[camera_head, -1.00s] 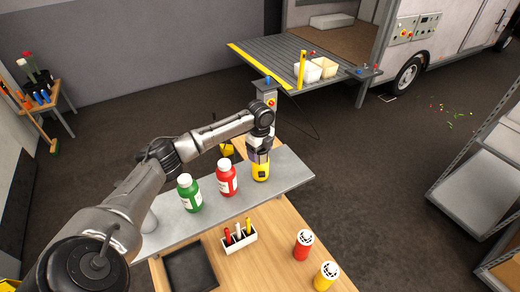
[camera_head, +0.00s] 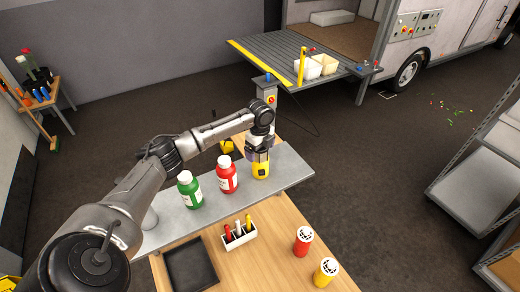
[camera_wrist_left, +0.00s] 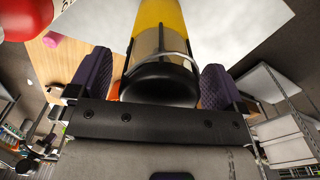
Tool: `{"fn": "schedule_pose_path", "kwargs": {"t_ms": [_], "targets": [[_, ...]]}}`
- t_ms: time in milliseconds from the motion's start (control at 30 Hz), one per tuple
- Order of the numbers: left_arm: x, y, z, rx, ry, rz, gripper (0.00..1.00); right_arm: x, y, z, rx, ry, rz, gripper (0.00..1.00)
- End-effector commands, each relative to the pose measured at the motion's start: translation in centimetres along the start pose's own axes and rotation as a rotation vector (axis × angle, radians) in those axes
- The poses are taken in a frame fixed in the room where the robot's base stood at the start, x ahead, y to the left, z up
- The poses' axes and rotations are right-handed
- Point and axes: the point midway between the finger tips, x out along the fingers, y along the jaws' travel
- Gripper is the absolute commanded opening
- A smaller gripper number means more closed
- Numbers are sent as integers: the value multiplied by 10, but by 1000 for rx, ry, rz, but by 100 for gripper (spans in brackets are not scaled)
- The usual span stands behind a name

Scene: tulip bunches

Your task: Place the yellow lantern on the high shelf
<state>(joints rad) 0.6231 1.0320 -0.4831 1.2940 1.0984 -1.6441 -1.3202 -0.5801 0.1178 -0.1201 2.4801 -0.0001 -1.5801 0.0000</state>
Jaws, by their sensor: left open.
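The yellow lantern (camera_head: 261,171) stands upright on the grey raised shelf (camera_head: 292,172), near its right end. In the left wrist view the lantern (camera_wrist_left: 160,22) shows a yellow body, a clear section with a wire handle and a dark cap. My left gripper (camera_head: 259,156) is over the lantern's top. In the left wrist view its purple fingers (camera_wrist_left: 156,82) stand on either side of the dark cap, open, with a gap at each side. My right gripper is not in view.
A red bottle (camera_head: 227,175) and a green bottle (camera_head: 189,190) stand left of the lantern on the shelf. On the wooden table (camera_head: 275,250) below are a white pen holder (camera_head: 240,237), a black tray (camera_head: 190,265), a red shaker (camera_head: 303,241) and a yellow shaker (camera_head: 326,271).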

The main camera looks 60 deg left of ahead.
Motion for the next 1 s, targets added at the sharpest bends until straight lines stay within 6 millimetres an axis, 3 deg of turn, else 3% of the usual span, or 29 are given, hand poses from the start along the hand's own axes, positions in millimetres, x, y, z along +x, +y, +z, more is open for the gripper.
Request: {"fn": "schedule_pose_path", "kwargs": {"t_ms": [233, 700, 1000], "targets": [[-21, -1, 0, 0, 1, -5, 97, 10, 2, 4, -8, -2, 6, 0], [-103, 0, 0, 0, 1, -4, 97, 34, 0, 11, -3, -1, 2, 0], [-122, 0, 0, 0, 0, -1, 97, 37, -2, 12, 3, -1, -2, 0]]}}
